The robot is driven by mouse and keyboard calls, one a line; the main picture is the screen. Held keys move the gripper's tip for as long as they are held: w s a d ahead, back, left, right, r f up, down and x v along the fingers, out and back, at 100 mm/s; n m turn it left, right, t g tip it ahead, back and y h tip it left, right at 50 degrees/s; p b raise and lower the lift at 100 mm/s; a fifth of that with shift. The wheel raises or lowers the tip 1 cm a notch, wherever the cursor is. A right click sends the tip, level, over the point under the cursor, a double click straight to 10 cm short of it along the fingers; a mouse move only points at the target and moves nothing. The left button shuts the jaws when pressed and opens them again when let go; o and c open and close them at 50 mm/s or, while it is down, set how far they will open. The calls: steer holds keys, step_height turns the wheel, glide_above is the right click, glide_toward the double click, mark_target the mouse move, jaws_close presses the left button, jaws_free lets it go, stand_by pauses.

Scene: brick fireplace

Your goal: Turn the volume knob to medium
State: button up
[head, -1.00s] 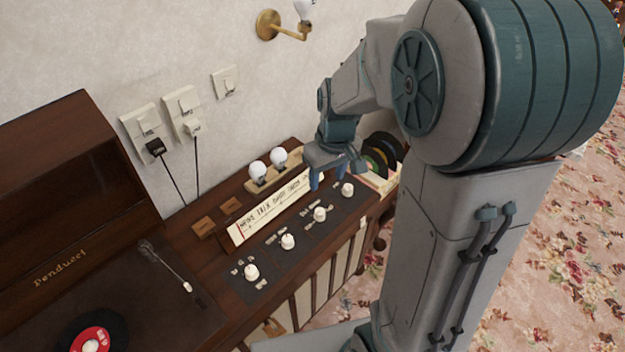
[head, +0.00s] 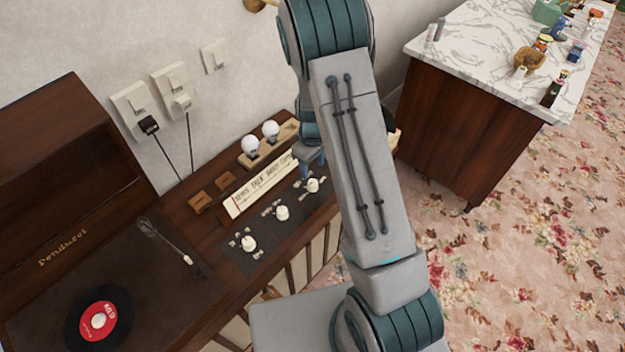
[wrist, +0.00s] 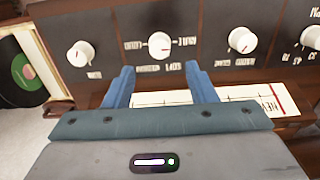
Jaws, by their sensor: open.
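Several white knobs sit in a row on the dark control panel of a wooden radio console. In the head view, one knob (head: 249,243) is nearest, another (head: 282,212) is in the middle, and a third (head: 312,185) is close to my gripper (head: 312,170). In the wrist view, my open, empty gripper (wrist: 158,80) has its blue fingers spread, with one knob (wrist: 158,45) just beyond the gap between them. Other knobs stand to its left (wrist: 80,53) and right (wrist: 242,40). Labels are too small to tell which is volume. My arm hides the panel's far end.
A lettered dial strip (head: 262,187) and two bulbs (head: 260,140) stand behind the knobs. A turntable with a red-label record (head: 98,321) is at left. Wall switches (head: 170,90) hang above. A marble-topped cabinet (head: 500,70) stands at right, with carpet before it.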

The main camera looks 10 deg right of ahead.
mark_target(312, 182)
step_height(312, 182, down, 8)
steer(key=shift+f+p, duration=0.15)
steer(key=shift+p, duration=0.2)
steer(key=c, duration=1)
